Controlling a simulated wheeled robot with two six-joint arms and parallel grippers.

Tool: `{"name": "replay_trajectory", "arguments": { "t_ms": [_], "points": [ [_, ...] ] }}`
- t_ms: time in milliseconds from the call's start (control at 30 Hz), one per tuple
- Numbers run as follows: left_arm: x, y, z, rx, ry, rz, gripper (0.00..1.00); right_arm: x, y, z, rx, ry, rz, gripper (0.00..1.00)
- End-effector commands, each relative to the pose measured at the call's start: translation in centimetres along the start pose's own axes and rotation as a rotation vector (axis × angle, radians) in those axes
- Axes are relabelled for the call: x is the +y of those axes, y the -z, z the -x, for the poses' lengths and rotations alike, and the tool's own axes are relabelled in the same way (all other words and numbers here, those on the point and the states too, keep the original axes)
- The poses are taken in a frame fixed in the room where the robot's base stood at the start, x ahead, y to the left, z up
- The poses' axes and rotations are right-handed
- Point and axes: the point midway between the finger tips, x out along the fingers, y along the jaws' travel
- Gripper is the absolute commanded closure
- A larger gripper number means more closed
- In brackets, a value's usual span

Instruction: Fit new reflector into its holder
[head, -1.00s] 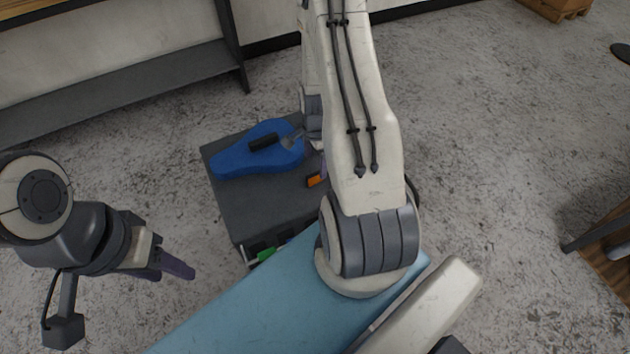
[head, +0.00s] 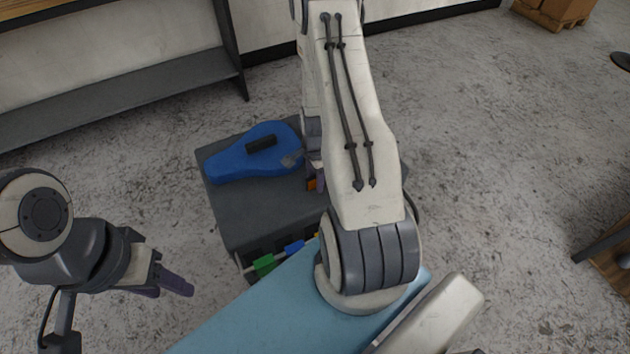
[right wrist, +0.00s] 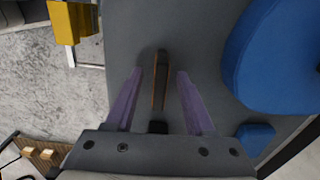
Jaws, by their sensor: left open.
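A thin orange and black piece (right wrist: 160,82), which may be the reflector, is on the dark grey cart top. In the right wrist view it lies between the two purple fingers of my right gripper (right wrist: 158,100), with a gap on each side, so the gripper is open. In the head view only a bit of the orange piece (head: 312,185) shows beside my right arm, which hides most of that gripper. My left gripper (head: 166,284) is open and empty over the floor, left of the cart. I cannot make out the holder.
A blue case-like object (head: 232,163) with a black handle lies on the cart top (head: 262,212). Green (head: 264,264) and blue (head: 293,246) pieces sit at the cart's front edge. A yellow block (right wrist: 68,22) stands beside it. A shelf is at the left.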

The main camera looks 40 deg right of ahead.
Motion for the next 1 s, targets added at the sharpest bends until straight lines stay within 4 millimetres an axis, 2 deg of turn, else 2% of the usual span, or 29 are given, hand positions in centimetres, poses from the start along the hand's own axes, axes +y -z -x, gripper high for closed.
{"name": "replay_trajectory", "arguments": {
  "t_ms": [33,100,133,433,1000],
  "points": [
    [0.0,0.0,0.0,0.0,0.0,0.0,0.5,0.0,0.0,0.0,0.0,0.0,0.0,0.69],
    [0.0,0.0,0.0,0.0,0.0,0.0,0.5,0.0,0.0,0.0,0.0,0.0,0.0,0.95],
    [0.0,0.0,0.0,0.0,0.0,0.0,0.5,0.0,0.0,0.0,0.0,0.0,0.0,1.0],
    [0.0,0.0,0.4,0.0,0.0,0.0,0.5,0.0,0.0,0.4,0.0,0.0,0.0,1.0],
    [0.2,0.2,3.3,0.0,0.0,0.0,0.5,0.0,0.0,3.9,0.0,0.0,0.0,1.0]
  ]
}}
